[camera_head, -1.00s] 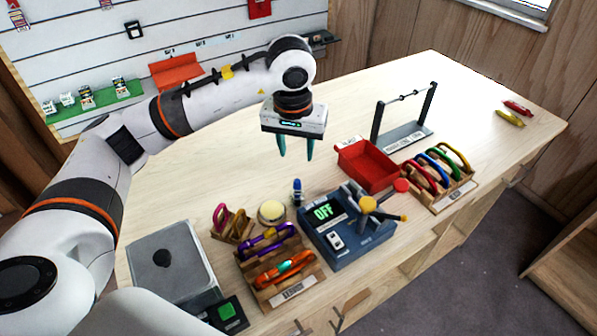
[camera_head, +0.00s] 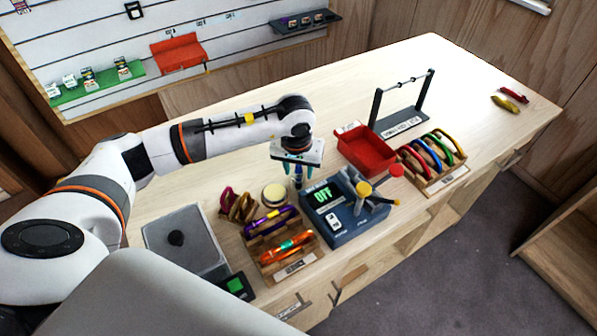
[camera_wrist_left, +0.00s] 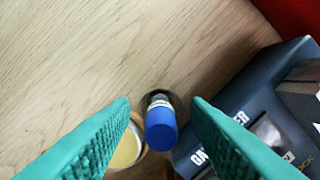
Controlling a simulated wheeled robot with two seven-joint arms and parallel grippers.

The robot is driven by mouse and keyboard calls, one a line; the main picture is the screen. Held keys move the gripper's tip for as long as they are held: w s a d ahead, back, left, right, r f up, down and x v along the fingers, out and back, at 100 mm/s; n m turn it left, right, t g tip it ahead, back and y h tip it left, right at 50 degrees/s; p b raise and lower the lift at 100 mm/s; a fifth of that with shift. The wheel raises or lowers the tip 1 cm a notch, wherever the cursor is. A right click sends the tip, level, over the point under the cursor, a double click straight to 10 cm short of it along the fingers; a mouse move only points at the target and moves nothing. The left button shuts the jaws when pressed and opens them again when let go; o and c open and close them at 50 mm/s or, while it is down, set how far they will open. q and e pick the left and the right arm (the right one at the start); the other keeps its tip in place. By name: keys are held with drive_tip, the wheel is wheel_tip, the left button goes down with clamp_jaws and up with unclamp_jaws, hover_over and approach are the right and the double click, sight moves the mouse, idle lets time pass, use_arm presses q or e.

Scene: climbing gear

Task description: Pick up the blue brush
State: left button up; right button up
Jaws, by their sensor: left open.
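The blue brush (camera_wrist_left: 160,128) stands upright on the wooden table, its blue end towards the camera in the left wrist view. In the head view the brush (camera_head: 298,180) shows just below my left gripper (camera_head: 298,172), partly hidden by it. My left gripper also shows in the left wrist view (camera_wrist_left: 160,115) as two teal fingers, open, one on each side of the brush and apart from it. The brush's lower part is hidden. My right gripper is not in view.
A blue device (camera_head: 345,213) reading OFF stands close right of the brush. A round yellow-topped jar (camera_head: 273,194) is close on its left. A carabiner rack (camera_head: 290,270), a red bin (camera_head: 366,152) and a grey scale (camera_head: 187,240) stand nearby. The table's back left is clear.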

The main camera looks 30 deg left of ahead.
use_arm(q)
drive_tip(key=shift+c, duration=0.2)
clamp_jaws()
drive_tip(key=shift+r, duration=0.1)
wheel_tip(320, 180, up, 9)
drive_tip(key=b, duration=0.3)
drive_tip(key=shift+r, duration=0.45)
